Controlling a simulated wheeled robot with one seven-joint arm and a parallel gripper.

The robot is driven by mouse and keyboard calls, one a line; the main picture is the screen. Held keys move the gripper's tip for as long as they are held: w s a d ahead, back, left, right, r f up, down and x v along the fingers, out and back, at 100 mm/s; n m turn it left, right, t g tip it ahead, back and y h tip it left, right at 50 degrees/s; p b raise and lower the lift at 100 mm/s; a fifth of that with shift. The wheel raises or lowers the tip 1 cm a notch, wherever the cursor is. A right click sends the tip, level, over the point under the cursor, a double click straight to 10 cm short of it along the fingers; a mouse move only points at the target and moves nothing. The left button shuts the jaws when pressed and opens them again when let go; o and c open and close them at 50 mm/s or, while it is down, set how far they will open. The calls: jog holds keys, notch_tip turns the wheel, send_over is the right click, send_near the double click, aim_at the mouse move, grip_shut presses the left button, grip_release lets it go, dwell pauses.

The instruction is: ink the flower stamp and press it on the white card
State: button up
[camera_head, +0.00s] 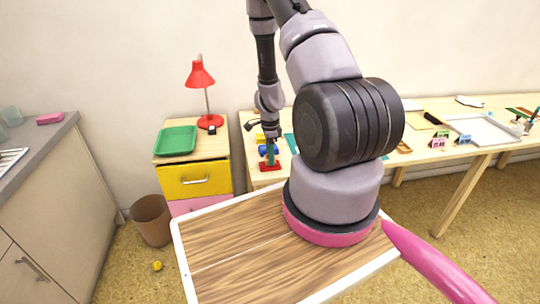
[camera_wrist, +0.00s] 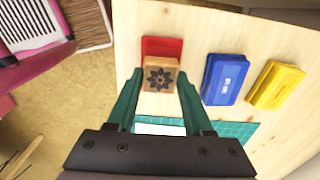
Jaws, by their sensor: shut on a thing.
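The flower stamp (camera_wrist: 160,74) is a wooden block with a dark flower drawn on its top, in the wrist view. My gripper (camera_wrist: 161,84) has green fingers shut on its two sides. The stamp covers part of the red inkpad (camera_wrist: 162,46); I cannot tell whether they touch. The head view shows my gripper (camera_head: 270,153) low over the red inkpad (camera_head: 264,168) near the table's left end. The white card (camera_wrist: 158,129) lies on a green mat (camera_wrist: 238,130), nearer my palm and partly hidden by it.
A blue inkpad (camera_wrist: 225,79) and a yellow inkpad (camera_wrist: 275,86) lie to the right of the stamp. A drawer unit with a green tray (camera_head: 177,140) and a red lamp (camera_head: 201,75) stands left of the table.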

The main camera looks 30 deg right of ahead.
dwell(0.6)
jog(key=shift+r, duration=0.5)
jog(key=shift+r, duration=0.1)
jog(key=shift+r, duration=2.7)
